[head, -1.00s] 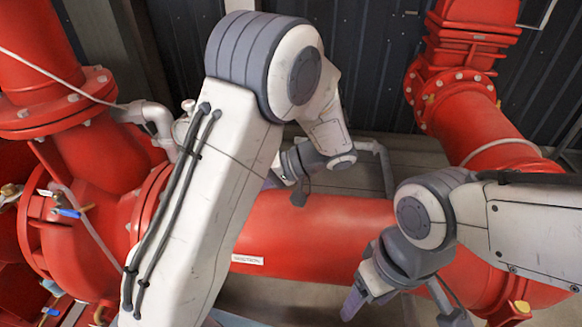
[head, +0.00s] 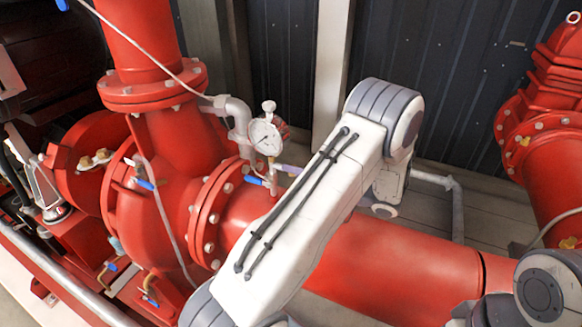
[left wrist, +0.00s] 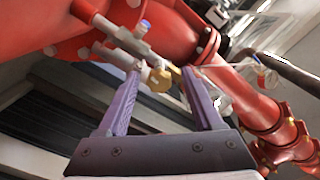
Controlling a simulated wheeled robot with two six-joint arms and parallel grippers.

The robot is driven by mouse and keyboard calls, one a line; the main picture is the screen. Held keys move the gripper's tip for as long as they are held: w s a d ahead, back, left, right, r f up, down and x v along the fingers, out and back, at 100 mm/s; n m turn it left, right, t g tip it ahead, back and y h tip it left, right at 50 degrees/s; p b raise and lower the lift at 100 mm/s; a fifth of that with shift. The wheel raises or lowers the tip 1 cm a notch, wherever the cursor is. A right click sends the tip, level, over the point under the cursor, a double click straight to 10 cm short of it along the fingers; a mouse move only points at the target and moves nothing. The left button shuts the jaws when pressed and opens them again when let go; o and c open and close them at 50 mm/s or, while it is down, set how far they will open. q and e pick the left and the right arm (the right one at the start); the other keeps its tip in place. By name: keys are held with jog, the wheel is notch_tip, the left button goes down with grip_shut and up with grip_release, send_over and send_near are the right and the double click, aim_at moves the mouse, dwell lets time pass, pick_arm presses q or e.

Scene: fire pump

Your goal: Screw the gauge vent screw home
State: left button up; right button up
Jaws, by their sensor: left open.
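The round white-faced gauge (head: 265,138) stands on the red pump pipe. A pale knob (head: 268,106), which looks like the vent screw, sits on its top; I cannot tell its thread depth. My left gripper is mostly hidden behind my left arm in the head view; a purple fingertip (head: 287,168) shows just right of the gauge's lower edge. In the left wrist view the left gripper (left wrist: 160,72) is open, its two purple fingers apart. A brass fitting (left wrist: 160,79) on grey pipework shows between the fingertips; I cannot tell whether they touch. My right gripper is out of view.
A blue-handled valve (head: 257,181) sits below the gauge. A grey elbow pipe (head: 237,118) rises close to the gauge's left. The large red pipe (head: 400,262) runs below my left arm. A flanged red pipe (head: 545,135) stands at the right.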

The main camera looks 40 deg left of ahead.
pick_arm(q)
jog(key=shift+s+a, duration=0.15)
jog(key=shift+a, duration=0.35)
grip_shut()
jog(key=shift+a, duration=0.2)
